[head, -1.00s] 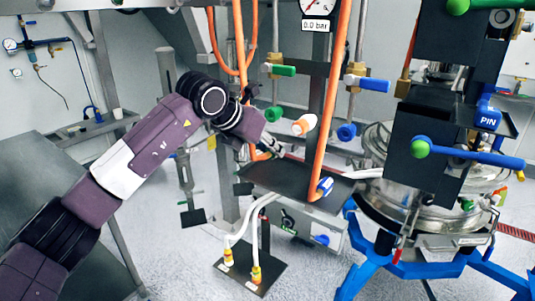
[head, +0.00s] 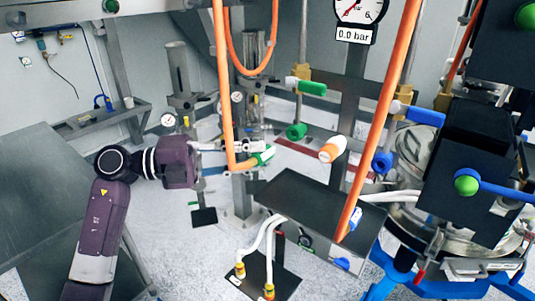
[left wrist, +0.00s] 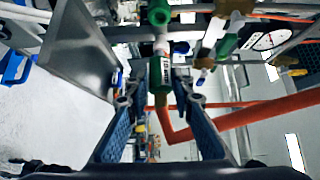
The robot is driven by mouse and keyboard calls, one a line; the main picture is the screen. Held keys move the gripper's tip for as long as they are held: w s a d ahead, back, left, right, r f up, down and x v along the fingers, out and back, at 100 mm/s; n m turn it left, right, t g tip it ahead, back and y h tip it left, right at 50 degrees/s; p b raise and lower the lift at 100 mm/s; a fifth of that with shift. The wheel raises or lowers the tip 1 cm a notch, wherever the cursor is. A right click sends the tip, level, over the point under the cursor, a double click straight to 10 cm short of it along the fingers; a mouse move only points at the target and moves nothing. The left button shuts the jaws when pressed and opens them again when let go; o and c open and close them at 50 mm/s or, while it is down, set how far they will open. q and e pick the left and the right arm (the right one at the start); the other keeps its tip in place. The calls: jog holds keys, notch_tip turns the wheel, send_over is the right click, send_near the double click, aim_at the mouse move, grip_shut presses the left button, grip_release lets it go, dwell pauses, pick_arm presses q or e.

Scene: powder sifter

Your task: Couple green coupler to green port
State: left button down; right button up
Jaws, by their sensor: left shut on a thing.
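The green coupler (head: 264,155) sits at the end of an orange hose. My left gripper (head: 240,148) is shut on it and holds it in the air. In the left wrist view the coupler (left wrist: 162,75) lies between the two fingers, its white tip pointing at the green port (left wrist: 159,12). In the head view the green port (head: 296,131) is up and to the right of the coupler, below a green valve handle (head: 312,88), with a visible gap between them. The wrist view does not show how wide the gap is. My right gripper is not in view.
A white-and-orange port (head: 331,150) and a blue port (head: 382,162) are right of the green one. A dark shelf (head: 310,205) lies below them. Orange hoses (head: 380,120) hang in front. A pressure gauge (head: 358,10) reads 0.0 bar.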

pick_arm(q)
jog(key=shift+w+d+r, duration=0.15)
jog(key=shift+w+d, duration=0.15)
jog(key=shift+d, duration=0.2)
jog(key=shift+w+d, duration=0.4)
jog(key=shift+w, duration=0.35)
jog(key=shift+w+d+b, duration=0.3)
jog(key=shift+w+d, duration=0.4)
jog(key=shift+w, duration=0.2)
jog(key=shift+w+d+b, duration=0.25)
jog(key=shift+w+d, duration=0.4)
jog(key=shift+w, duration=0.2)
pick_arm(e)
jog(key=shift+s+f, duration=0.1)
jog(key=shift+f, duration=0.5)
pick_arm(q)
jog(key=shift+w+d, duration=0.1)
jog(key=shift+w, duration=0.05)
jog(key=c, duration=1.6)
grip_release()
